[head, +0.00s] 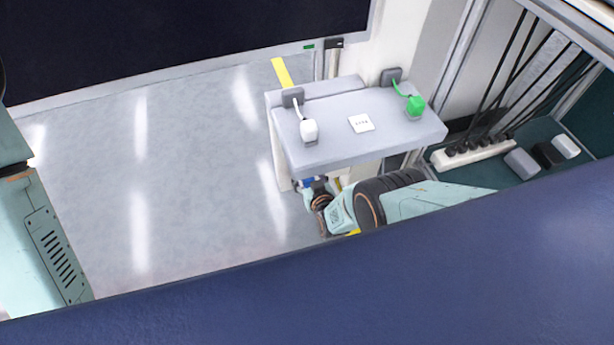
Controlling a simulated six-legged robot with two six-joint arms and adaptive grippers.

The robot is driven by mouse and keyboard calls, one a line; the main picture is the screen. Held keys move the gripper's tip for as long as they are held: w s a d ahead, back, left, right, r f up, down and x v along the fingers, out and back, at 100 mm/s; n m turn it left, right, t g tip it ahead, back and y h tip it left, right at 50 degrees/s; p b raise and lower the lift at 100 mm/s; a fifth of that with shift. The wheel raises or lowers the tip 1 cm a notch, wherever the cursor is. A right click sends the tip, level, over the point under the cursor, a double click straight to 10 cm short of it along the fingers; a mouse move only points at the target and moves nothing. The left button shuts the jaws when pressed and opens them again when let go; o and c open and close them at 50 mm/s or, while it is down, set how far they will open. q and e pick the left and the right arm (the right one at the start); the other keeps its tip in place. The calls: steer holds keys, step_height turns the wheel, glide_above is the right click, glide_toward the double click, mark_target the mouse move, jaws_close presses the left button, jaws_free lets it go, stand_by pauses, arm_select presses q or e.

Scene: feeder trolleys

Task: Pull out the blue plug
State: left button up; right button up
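A small patch of blue (308,182) shows just under the front left edge of the grey shelf; it may be the blue plug, but most of it is hidden. My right arm comes in from the right below the shelf. Its wrist ends beside the blue patch, and the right gripper's fingers are hidden or too small to make out. I cannot tell whether they touch the blue. My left arm shows only as links at the left edge; its gripper is out of view.
The grey shelf (345,150) carries a white plug (310,130), a green plug (415,106) and a white square (361,123). A power strip (472,152) with black cables stands right. A dark blue surface (420,285) crosses the foreground. Floor left is clear.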

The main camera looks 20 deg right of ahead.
steer(key=shift+c, duration=0.3)
jaws_close()
stand_by(0.6)
steer(key=s+p, duration=0.3)
steer(key=s, duration=0.3)
stand_by(1.4)
steer(key=shift+d, duration=0.1)
